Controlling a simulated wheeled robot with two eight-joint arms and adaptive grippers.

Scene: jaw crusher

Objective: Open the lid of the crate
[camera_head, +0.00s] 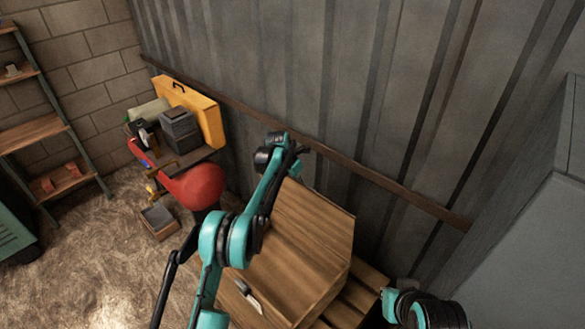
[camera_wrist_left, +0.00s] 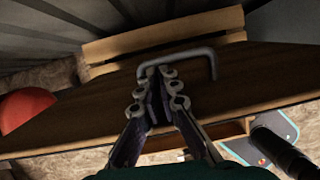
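The wooden crate (camera_head: 312,225) stands in the lower middle of the head view, against the metal wall. My left arm crosses in front of its left part, and the fingers of my left gripper are hard to make out there. In the left wrist view, a grey U-shaped metal handle (camera_wrist_left: 188,53) sits on the crate's wooden board (camera_wrist_left: 250,75).
Wooden slats (camera_head: 362,297) lie right of the crate. A red round object (camera_head: 194,186), a yellow case (camera_head: 190,108) and a grey box (camera_head: 180,131) are to its left. Shelves (camera_head: 32,133) stand at the far left. The floor (camera_head: 105,262) at lower left is mostly clear.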

